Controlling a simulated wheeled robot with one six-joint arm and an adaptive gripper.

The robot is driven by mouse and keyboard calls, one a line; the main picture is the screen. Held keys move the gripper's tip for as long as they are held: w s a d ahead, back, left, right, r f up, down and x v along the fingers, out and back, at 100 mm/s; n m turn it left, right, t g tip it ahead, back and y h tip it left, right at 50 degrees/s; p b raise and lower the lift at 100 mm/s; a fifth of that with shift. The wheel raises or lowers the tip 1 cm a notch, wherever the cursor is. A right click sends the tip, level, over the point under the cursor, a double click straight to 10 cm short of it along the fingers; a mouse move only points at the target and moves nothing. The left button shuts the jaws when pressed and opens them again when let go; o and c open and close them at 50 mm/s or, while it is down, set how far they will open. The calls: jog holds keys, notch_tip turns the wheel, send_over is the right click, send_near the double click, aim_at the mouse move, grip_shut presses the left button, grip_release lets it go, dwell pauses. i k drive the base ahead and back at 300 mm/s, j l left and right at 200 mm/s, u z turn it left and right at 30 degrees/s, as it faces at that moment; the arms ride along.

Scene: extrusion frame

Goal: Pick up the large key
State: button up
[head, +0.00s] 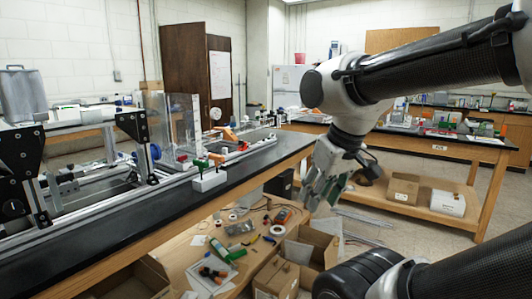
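My gripper (322,200) hangs pointing down at the middle right of the head view, in front of the black bench edge and over the aisle side. Its fingers are small and partly turned away, so I cannot tell whether they are open or shut. A little green shows at the fingers; I cannot tell what it is. I cannot make out for certain which thing is the large key.
An aluminium extrusion frame with black brackets (135,127) runs along the black bench (150,208). Clear panels stand behind it. The lower wooden shelf holds tools, tape rolls and open cardboard boxes (312,246). Another bench (440,148) stands at the right, with open floor between.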

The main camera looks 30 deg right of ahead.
aim_at(217, 158)
jog(key=z, duration=0.3)
jog(key=i+l+u, duration=0.1)
jog(key=i+l, duration=0.2)
jog(key=i, duration=0.2)
jog(key=i+l+u, duration=0.15)
jog(key=i+l, duration=0.2)
jog(key=i, duration=0.15)
